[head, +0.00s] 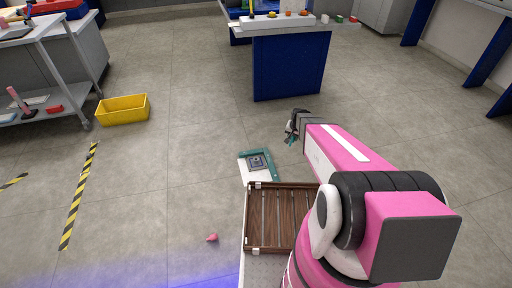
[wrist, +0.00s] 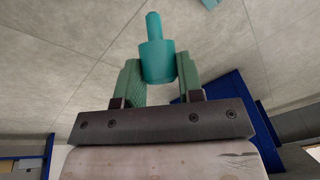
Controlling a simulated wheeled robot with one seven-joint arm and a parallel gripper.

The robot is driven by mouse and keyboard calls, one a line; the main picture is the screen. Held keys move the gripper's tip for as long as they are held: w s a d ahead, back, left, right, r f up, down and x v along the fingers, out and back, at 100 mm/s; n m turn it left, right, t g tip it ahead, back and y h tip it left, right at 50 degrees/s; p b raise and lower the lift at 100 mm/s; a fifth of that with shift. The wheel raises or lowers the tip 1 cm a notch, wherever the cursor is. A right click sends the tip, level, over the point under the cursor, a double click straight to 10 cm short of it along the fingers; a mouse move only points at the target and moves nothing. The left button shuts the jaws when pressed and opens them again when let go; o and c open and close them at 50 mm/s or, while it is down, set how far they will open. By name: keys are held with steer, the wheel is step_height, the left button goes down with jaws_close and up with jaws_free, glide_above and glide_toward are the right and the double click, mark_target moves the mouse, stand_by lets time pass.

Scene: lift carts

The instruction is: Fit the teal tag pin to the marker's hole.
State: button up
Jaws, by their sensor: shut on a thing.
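The teal tag pin (wrist: 157,62) is between the two green fingers of my gripper (wrist: 159,80) in the wrist view. It has a thick body and a thinner end that points away from my gripper. In the head view my gripper (head: 292,138) is shut on the pin, up and right of the marker, apart from it. The likely marker is a dark grey square block (head: 257,162) on a white and teal board (head: 246,172). Its hole is too small to make out clearly. A small teal-grey patch at the wrist view's top edge is unclear.
A brown slatted wooden tray (head: 262,217) lies just in front of the board. A pink object (head: 212,238) lies on the floor to its left. A yellow bin (head: 123,109), a grey cart (head: 75,98) and a blue table (head: 290,68) stand farther off. Open floor lies between.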

steer(key=w+a+f+n+t, duration=0.1)
steer(key=w+a+f+t, duration=0.1)
steer(key=w+a+f, duration=0.2)
steer(key=w+a+f+n+t, duration=0.1)
steer(key=w+a+f, duration=0.3)
steer(key=a+f, duration=0.5)
steer(key=w+a+f+n+t+h, duration=0.1)
steer(key=w+a+f+t, duration=0.2)
steer(key=a+f, duration=0.4)
steer(key=shift+x, duration=0.9)
steer(key=shift+a, duration=0.2)
steer(key=shift+n, duration=0.3)
step_height(320, 180, down, 5)
steer(key=shift+f, duration=0.25)
